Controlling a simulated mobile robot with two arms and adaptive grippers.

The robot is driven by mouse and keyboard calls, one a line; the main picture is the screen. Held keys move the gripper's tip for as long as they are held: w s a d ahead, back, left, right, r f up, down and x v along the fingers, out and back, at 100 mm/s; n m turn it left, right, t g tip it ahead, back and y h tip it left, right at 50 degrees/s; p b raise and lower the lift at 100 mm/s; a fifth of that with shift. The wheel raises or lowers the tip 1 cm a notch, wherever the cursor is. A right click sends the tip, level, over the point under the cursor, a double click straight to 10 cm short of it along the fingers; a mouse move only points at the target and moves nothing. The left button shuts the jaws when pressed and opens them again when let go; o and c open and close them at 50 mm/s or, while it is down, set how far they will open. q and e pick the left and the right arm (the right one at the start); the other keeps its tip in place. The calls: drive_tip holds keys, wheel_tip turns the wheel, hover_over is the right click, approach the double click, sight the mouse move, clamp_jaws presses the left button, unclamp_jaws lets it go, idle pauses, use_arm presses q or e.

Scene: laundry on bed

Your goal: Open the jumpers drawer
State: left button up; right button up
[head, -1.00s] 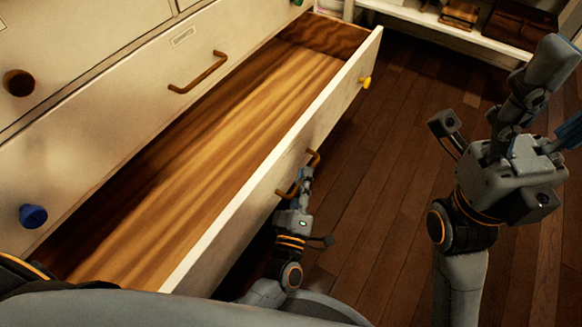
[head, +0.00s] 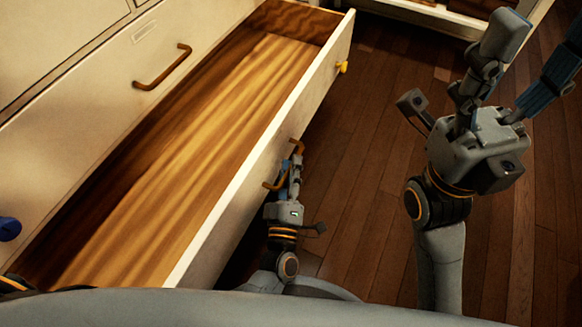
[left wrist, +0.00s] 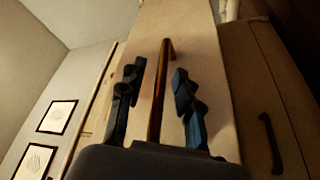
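The pulled-out drawer (head: 318,92) stands far out of the white cabinet, and its wooden inside is empty. I cannot read a label that names it. My left gripper (head: 289,172) is at this handle. In the left wrist view, the handle (left wrist: 157,95) runs between the two spread fingers of my left gripper (left wrist: 157,92), with gaps on both sides. My right gripper (head: 527,60) is raised over the floor at the right, fingers apart and empty.
A closed drawer above has a bronze handle (head: 163,67) and a small label plate (head: 144,32). A low white shelf (head: 425,14) stands at the back. The dark wooden floor (head: 365,190) right of the drawer is clear.

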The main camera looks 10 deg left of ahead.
use_arm(q)
drive_tip(key=shift+s, duration=0.1)
drive_tip(key=v, duration=1.2)
